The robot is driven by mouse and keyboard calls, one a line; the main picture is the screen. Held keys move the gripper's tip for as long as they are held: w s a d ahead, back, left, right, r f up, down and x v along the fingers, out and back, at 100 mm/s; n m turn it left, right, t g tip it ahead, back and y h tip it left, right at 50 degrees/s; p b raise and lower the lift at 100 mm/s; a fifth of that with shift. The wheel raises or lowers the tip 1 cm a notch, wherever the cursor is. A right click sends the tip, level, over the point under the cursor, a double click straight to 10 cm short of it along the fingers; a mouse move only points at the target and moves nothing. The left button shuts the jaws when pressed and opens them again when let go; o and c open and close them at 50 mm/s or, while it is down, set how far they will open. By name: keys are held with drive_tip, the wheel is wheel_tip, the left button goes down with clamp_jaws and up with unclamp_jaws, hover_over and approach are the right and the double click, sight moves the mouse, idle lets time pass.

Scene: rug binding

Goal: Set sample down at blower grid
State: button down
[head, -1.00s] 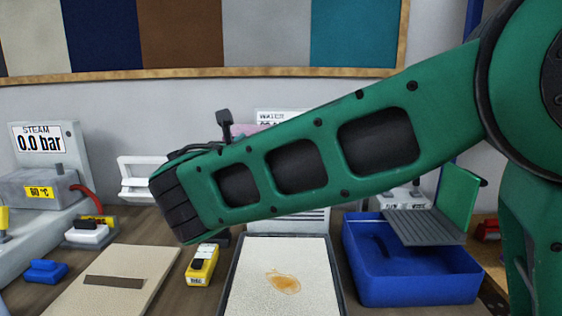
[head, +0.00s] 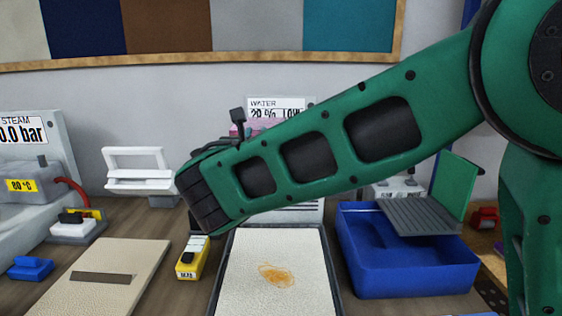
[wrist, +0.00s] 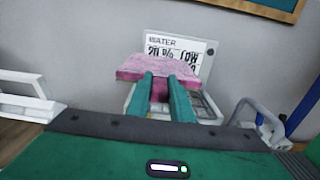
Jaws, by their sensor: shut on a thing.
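My gripper (wrist: 172,98) has two teal fingers shut on a pink sample (wrist: 158,67), a flat slab with a rough edge. In the head view only a pink sliver of the sample (head: 243,128) shows above my arm; the fingers are hidden there. A pale framed grid (wrist: 205,108) shows behind and below the sample in the wrist view, partly covered by the fingers. The sample appears above it, apart or touching I cannot tell. A grey slatted plate (head: 420,215) with a green panel stands at the right by a blue bin. I cannot tell which is the blower grid.
A WATER sign (head: 275,106) is at the back wall. A stained cream mat in a dark tray (head: 332,290) lies in front, with a yellow device (head: 192,258) beside it. The blue bin (head: 410,275) is at right. A white stand (head: 140,172) is at back left.

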drive_tip(key=w+d+f, duration=0.3)
drive_tip(key=d+f, duration=0.3)
drive_tip(key=f, duration=0.2)
drive_tip(key=shift+w+d+f, duration=0.15)
drive_tip(key=shift+w, duration=0.2)
drive_tip(key=c, duration=1.6)
unclamp_jaws()
drive_tip(key=shift+o, duration=0.2)
drive_tip(key=s, duration=1.2)
drive_tip(key=shift+a, duration=0.2)
